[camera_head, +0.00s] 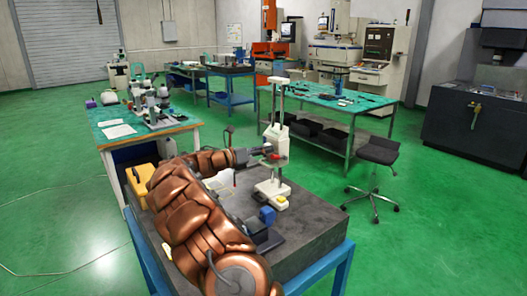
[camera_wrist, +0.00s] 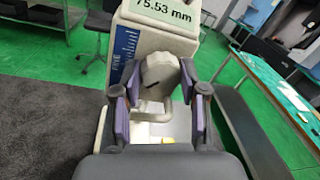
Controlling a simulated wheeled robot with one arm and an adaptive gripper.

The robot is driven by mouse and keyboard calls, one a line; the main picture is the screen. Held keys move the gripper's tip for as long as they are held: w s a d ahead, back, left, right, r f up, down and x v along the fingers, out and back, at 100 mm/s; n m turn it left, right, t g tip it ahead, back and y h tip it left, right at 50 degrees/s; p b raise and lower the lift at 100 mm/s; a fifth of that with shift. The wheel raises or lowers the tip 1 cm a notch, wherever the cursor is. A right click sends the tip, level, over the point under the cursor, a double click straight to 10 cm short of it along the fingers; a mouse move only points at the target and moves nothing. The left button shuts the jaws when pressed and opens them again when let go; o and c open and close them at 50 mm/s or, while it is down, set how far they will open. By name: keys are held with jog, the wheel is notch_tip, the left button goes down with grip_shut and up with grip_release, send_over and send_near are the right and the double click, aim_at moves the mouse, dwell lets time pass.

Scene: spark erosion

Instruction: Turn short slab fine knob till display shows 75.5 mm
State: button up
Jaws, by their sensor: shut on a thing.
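The white height gauge (camera_head: 275,145) stands upright on the dark granite slab (camera_head: 310,222). Its display (camera_wrist: 165,14) reads 75.53 mm in the wrist view; the top of the digits is cut by the frame edge. The off-white fine knob (camera_wrist: 160,72), with a dark mark on it, sits below the display. My gripper (camera_wrist: 160,84) is shut on the knob, one purple-padded finger on each side. In the head view my gripper (camera_head: 258,153) reaches the gauge's carriage from the left, and the knob cannot be made out there.
A blue block (camera_head: 267,215) and a yellow item (camera_head: 282,200) are near the gauge base. A yellow box (camera_head: 142,185) is at the slab's left. A black stool (camera_head: 378,152) stands to the right. A bench with microscopes (camera_head: 150,110) is behind left.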

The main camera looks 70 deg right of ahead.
jog(key=shift+m, duration=0.3)
jog(key=o, duration=1.1)
jog(key=shift+o, duration=0.2)
jog(key=v, duration=1.2)
jog(key=shift+a+r, duration=0.1)
